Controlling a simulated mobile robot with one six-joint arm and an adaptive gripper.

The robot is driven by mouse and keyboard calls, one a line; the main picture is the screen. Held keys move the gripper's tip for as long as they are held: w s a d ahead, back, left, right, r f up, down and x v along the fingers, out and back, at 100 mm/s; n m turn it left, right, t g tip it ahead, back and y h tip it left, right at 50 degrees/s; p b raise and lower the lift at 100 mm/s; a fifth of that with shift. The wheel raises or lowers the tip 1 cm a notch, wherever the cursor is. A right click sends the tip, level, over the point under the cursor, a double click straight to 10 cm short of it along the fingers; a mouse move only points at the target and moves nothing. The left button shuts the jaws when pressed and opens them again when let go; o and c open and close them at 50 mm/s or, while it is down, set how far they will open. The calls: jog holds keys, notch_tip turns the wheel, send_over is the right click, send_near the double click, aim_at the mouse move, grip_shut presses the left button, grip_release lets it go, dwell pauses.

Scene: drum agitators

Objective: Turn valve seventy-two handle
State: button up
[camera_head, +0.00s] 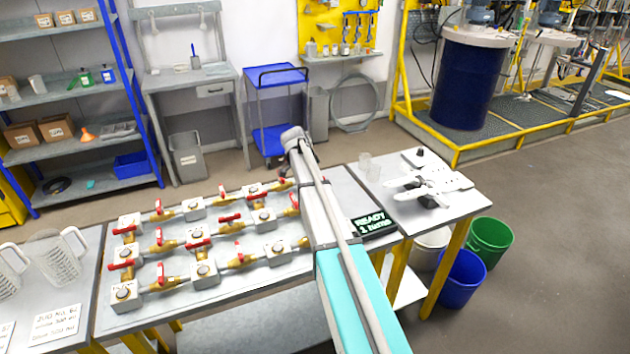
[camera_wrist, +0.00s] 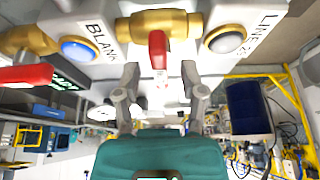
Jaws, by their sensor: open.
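Several brass valves with red handles (camera_head: 230,218) join white blocks (camera_head: 203,272) on a grey table. No number seventy-two is readable on any valve. In the wrist view a brass valve (camera_wrist: 158,23) runs between a block marked "BLANK" (camera_wrist: 90,30) and one whose label seems to read "LINE 2" (camera_wrist: 235,28). Its red handle (camera_wrist: 158,50) points toward my gripper (camera_wrist: 160,72). My gripper is open, with one finger to each side of the handle's line; contact is not visible. Another red handle (camera_wrist: 28,75) is at the left. In the head view my arm hides the gripper.
A dark display reading "READY" (camera_head: 372,222) sits right of the valves. Clear cups (camera_head: 370,165) and white parts (camera_head: 430,185) lie on the right table. Measuring jugs (camera_head: 55,256) stand at left. Blue (camera_head: 462,280) and green (camera_head: 490,242) buckets stand on the floor.

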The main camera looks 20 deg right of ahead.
jog(key=shift+n, duration=0.5)
